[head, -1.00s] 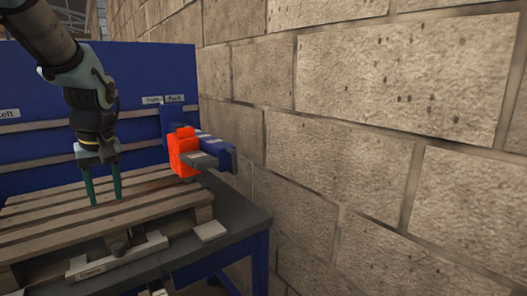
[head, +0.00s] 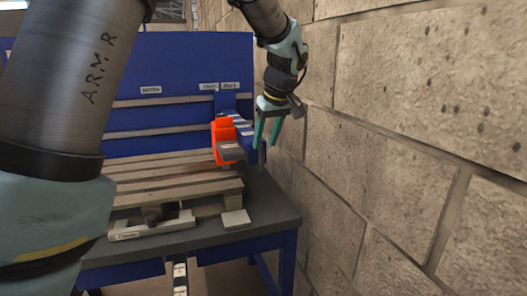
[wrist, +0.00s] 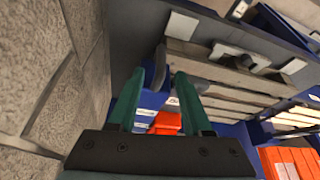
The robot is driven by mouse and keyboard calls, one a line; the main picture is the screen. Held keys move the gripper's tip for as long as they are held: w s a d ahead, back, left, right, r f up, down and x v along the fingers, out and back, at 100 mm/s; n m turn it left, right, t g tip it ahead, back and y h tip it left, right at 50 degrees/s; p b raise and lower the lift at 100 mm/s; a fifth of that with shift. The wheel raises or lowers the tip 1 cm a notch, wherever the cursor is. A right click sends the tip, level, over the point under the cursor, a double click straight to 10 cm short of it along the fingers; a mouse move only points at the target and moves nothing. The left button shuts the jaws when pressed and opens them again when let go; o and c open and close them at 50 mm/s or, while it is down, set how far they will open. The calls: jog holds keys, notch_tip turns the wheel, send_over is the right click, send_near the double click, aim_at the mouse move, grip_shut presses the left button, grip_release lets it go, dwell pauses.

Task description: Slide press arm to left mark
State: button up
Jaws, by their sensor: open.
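The press arm (head: 243,128) is a blue bar with white labels, reaching out from the blue back panel at the right side of the bench. A red-orange block (head: 222,135) with a grey piece sits on its left side. My gripper (head: 267,143) is open, pointing down at the right of the orange block, by the near end of the blue bar. In the wrist view my green fingers (wrist: 174,82) are apart, with the orange block (wrist: 167,122) and blue bar showing between them. I cannot tell whether they straddle the bar or touch it.
A stone block wall (head: 420,130) stands close to the right of my gripper. A wooden pallet (head: 165,180) lies on the dark bench (head: 265,205). Small labels (head: 208,86) sit on the back panel. A white plate (head: 236,218) lies at the bench's front.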

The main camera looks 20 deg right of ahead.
aim_at(263, 149)
jog(key=p+x, duration=0.1)
jog(key=x, duration=0.4)
jog(key=shift+w+f, duration=0.1)
jog(key=shift+f, duration=0.2)
jog(key=shift+a, duration=0.1)
jog(key=shift+c, duration=0.3)
grip_shut()
dwell(0.7)
